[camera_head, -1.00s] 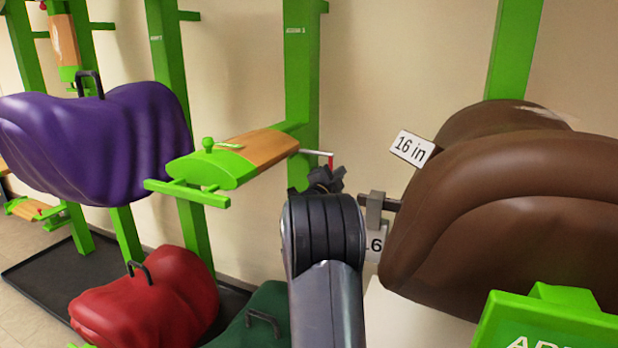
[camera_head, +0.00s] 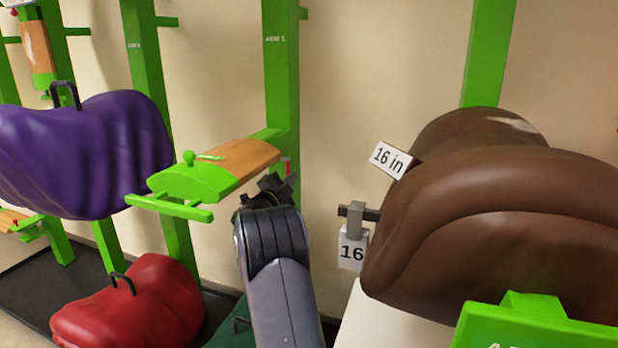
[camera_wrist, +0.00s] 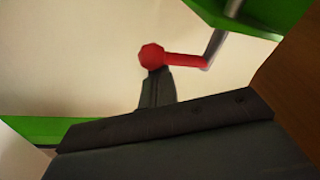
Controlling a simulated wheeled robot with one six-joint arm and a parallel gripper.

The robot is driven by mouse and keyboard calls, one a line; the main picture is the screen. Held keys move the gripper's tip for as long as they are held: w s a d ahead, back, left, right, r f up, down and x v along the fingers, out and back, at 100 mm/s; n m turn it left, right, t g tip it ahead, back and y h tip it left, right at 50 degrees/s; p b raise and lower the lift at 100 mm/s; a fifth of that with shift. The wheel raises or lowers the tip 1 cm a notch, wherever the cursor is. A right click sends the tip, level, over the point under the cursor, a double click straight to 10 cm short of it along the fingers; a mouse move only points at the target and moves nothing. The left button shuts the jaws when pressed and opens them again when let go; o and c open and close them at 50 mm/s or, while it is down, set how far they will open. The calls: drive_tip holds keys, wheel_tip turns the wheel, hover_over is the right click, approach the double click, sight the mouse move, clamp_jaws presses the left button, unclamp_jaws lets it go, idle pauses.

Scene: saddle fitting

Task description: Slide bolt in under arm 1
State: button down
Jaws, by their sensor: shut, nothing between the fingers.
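Arm 1 (camera_head: 240,160), a wood and green rest, sticks out from the green post marked ARM 1 (camera_head: 280,70). The bolt (camera_head: 288,165) shows only as a bit of red beside the post under the arm. In the wrist view, the bolt's red handle with its round knob (camera_wrist: 152,56) joins a grey rod (camera_wrist: 216,45) that runs up to a green part. My gripper (camera_head: 272,187) is just below the arm's right edge. It is shut and empty. In the wrist view, its dark fingertip (camera_wrist: 157,87) is right at the knob; I cannot tell if they touch.
A purple saddle (camera_head: 90,155) is at the left, and a red one (camera_head: 135,305) lies low. Bare wall lies right of the post.

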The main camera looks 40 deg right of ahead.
drive_tip(key=shift+w+a, duration=0.3)
drive_tip(key=shift+w, duration=0.2)
drive_tip(key=shift+w+a, duration=0.3)
drive_tip(key=shift+w, duration=0.2)
drive_tip(key=s+d+r, duration=0.2)
drive_tip(key=s, duration=0.1)
drive_tip(key=b+v, duration=0.1)
drive_tip(key=v, duration=0.8)
drive_tip(key=shift+s+a, duration=0.2)
drive_tip(key=shift+a, duration=0.1)
drive_tip(key=w+d+p, duration=0.1)
drive_tip(key=w+d, duration=0.5)
drive_tip(key=d, duration=0.1)
drive_tip(key=shift+d, duration=0.25)
